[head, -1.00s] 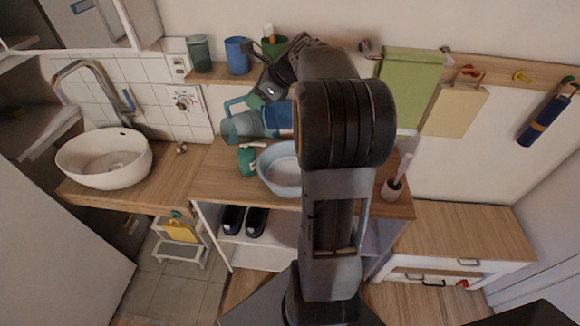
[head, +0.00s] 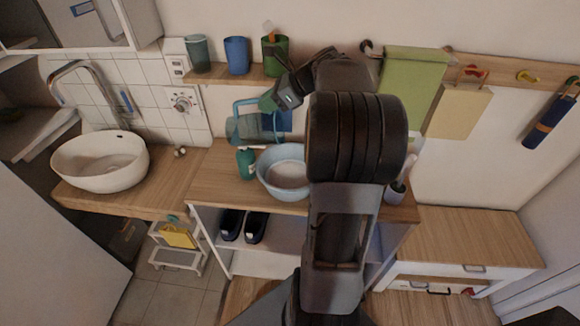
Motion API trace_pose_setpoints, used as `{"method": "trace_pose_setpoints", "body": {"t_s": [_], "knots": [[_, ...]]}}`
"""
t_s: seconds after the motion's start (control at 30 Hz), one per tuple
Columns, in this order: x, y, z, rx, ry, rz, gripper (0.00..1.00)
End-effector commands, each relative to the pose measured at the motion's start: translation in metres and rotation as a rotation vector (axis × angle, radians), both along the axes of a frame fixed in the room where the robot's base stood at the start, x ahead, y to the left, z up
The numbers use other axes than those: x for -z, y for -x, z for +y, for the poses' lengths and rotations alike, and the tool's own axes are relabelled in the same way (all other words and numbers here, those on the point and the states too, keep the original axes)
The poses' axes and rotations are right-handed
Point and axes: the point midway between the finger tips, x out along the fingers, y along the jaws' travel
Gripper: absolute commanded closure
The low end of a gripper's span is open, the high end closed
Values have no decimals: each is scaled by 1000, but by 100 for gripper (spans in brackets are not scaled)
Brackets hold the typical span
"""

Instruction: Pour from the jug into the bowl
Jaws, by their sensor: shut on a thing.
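A translucent teal jug (head: 256,128) is in the head view, above the back of the wooden counter. It looks tilted, with one end toward the left and its handle loop on the upper left. My gripper (head: 269,103) is at the jug's upper side and shut on it; the fingertips are small and partly hidden. A light blue bowl (head: 267,183) stands upright on the counter, below and a little right of the jug. My arm covers the bowl's right edge. I cannot make out any liquid in the jug or stream.
A teal bottle (head: 246,164) stands just left of the bowl. Several cups, including a blue one (head: 237,56), stand on the wall shelf (head: 217,75) above. A white basin (head: 100,162) is at left.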

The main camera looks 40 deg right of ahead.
Motion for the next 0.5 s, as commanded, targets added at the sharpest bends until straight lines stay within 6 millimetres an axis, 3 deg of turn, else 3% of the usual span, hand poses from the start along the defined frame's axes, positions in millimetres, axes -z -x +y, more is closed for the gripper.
{"method": "trace_pose_setpoints", "body": {"t_s": [0.4,0.5], "knots": [[10,9,-9,0,-50,-49,100],[-8,3,-3,-4,-16,-25,100]]}}
